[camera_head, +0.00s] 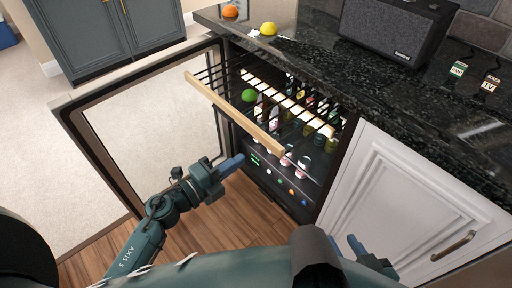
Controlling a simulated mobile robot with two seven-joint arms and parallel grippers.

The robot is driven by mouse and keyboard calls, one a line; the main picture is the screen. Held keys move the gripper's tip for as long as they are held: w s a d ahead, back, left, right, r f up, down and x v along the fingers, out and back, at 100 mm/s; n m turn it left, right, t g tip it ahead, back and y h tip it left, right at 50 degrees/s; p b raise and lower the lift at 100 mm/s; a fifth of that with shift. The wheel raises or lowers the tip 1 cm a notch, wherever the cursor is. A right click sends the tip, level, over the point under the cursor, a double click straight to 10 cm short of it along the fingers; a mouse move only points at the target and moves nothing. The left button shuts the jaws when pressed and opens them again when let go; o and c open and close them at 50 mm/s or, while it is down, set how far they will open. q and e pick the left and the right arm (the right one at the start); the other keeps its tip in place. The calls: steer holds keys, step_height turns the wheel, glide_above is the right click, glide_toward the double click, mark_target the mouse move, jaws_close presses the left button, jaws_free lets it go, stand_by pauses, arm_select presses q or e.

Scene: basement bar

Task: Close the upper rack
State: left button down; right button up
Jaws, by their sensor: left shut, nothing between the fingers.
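The upper rack (234,115) is pulled out of the open drinks fridge (333,152). It has dark wires and a pale wooden front bar that slants across the opening. A round green fruit (249,95) is seen at the rack, behind the bar. My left gripper (238,160) is shut and empty, its blue fingers pointing right, below and in front of the bar and apart from it in the picture. My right gripper (352,243) shows partly at the bottom, in front of the white cabinet; my own arm hides part of it.
The fridge's glass door (140,120) stands wide open at left. Bottles (302,165) stand inside the fridge. The dark counter (400,100) above holds a speaker (397,28), a lemon (268,29) and an orange (230,11). A white cabinet (400,190) is at right.

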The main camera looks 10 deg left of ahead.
mark_target(265, 143)
arm_select(q)
steer(key=x, duration=0.5)
steer(key=shift+w+d, duration=0.25)
steer(key=shift+w, duration=0.05)
steer(key=shift+w+d, duration=0.25)
steer(key=shift+w, duration=0.1)
arm_select(e)
steer(key=shift+w+f, duration=0.1)
steer(key=shift+w, duration=0.05)
steer(key=shift+r, duration=0.2)
